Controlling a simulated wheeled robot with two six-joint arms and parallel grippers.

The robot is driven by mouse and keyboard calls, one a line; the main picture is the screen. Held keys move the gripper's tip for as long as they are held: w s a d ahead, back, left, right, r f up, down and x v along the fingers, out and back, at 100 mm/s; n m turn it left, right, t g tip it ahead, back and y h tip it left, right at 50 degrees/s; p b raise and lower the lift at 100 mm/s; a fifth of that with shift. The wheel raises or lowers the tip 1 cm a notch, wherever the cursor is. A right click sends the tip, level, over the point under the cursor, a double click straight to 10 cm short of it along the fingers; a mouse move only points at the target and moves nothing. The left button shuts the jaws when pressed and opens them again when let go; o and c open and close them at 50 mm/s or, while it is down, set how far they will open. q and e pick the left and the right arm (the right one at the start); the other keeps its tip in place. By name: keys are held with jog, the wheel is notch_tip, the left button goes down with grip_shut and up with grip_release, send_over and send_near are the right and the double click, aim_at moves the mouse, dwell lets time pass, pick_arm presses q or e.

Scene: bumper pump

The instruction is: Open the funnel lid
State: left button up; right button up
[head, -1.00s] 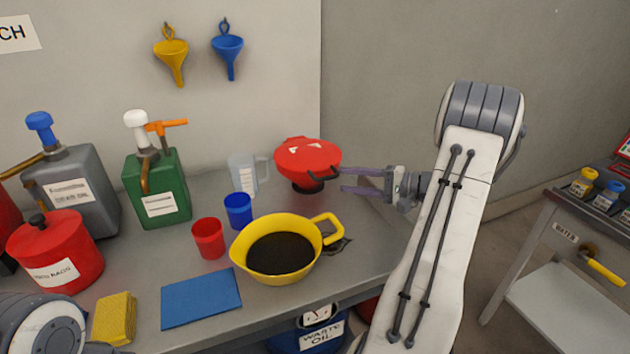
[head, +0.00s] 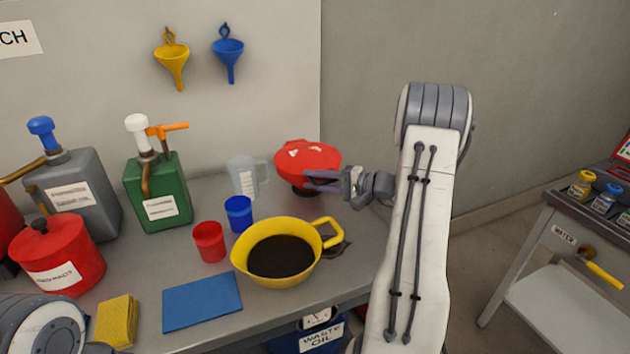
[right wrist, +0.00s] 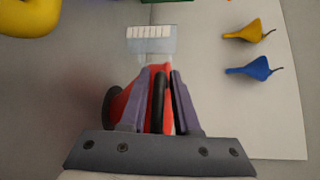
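The red funnel (head: 300,158) stands at the back right of the bench, with its broad red lid on top looking shut. In the right wrist view, the red funnel (right wrist: 125,103) is seen edge-on with a black bar-like handle (right wrist: 158,105). My right gripper (head: 312,180) is at the funnel's right front side. In the right wrist view, the fingers of my right gripper (right wrist: 161,88) stand apart on either side of the black handle, with a visible gap at its right. The fingers partly hide the funnel. My left gripper is not in view; only part of that arm shows.
A yellow pitcher of dark liquid (head: 240,258) stands in front of the funnel. A clear measuring jug (head: 243,177), blue cup (head: 239,214) and red cup (head: 210,241) stand left of it. Yellow (head: 172,55) and blue funnels (head: 228,50) hang on the wall.

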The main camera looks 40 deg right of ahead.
jog(key=shift+f, duration=0.1)
grip_shut()
jog(key=shift+f, duration=0.1)
jog(key=shift+s+f, duration=0.15)
jog(key=shift+f, duration=0.05)
dwell(0.7)
jog(key=shift+r, duration=0.15)
